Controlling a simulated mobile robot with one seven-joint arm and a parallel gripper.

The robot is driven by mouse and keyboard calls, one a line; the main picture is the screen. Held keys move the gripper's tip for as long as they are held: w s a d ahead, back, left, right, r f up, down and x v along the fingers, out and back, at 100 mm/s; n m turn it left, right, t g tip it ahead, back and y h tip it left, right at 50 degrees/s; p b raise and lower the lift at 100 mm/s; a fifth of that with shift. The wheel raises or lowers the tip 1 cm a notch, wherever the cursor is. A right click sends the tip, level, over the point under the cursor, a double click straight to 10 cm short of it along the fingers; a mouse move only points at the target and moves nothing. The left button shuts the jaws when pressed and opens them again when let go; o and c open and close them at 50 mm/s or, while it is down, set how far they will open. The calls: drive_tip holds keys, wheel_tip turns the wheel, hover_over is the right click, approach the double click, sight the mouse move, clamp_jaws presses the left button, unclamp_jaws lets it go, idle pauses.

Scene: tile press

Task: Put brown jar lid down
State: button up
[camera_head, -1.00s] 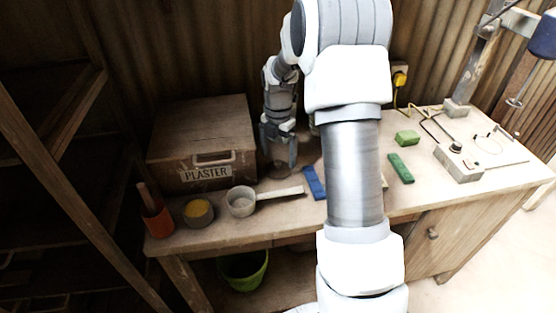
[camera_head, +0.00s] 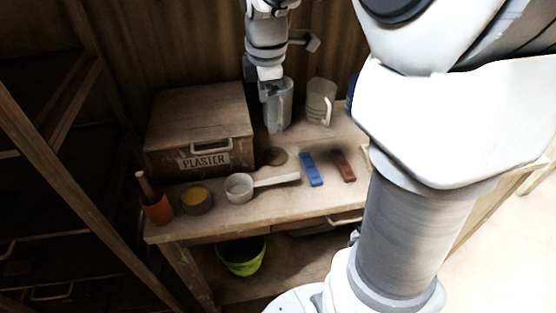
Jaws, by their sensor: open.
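The brown jar lid (camera_head: 276,156) is a small, dark, round disc lying flat on the workbench, just right of the plaster box. My gripper (camera_head: 277,128) is above and slightly behind it in the picture, fingers pointing down. The gripper is open with nothing seen between the fingers, and it is apart from the lid. The fingers are seen partly edge-on.
The wooden plaster box (camera_head: 200,130) stands left of the lid. A pan with a long handle (camera_head: 240,186), a yellow-filled pot (camera_head: 196,199) and an orange cup (camera_head: 157,208) line the front. A blue bar (camera_head: 311,169), a red bar (camera_head: 343,166) and a clear jug (camera_head: 319,101) are to the right.

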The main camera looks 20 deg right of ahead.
drive_tip(key=s+a+r+m+t+p, duration=0.1)
drive_tip(key=s+a+r+m+p, duration=0.1)
drive_tip(key=s+m, duration=0.6)
drive_tip(key=s+a+r+m+t+p, duration=0.1)
drive_tip(key=s+a+r+m+t, duration=0.1)
drive_tip(key=s+m, duration=0.6)
wheel_tip(320, 180, up, 2)
drive_tip(key=s+a, duration=0.1)
drive_tip(key=s, duration=0.1)
drive_tip(key=shift+s+a+t+y+p, duration=0.2)
drive_tip(key=shift+s+t+y+p, duration=0.1)
drive_tip(key=shift+p, duration=0.1)
drive_tip(key=shift+r, duration=0.1)
drive_tip(key=shift+a, duration=0.15)
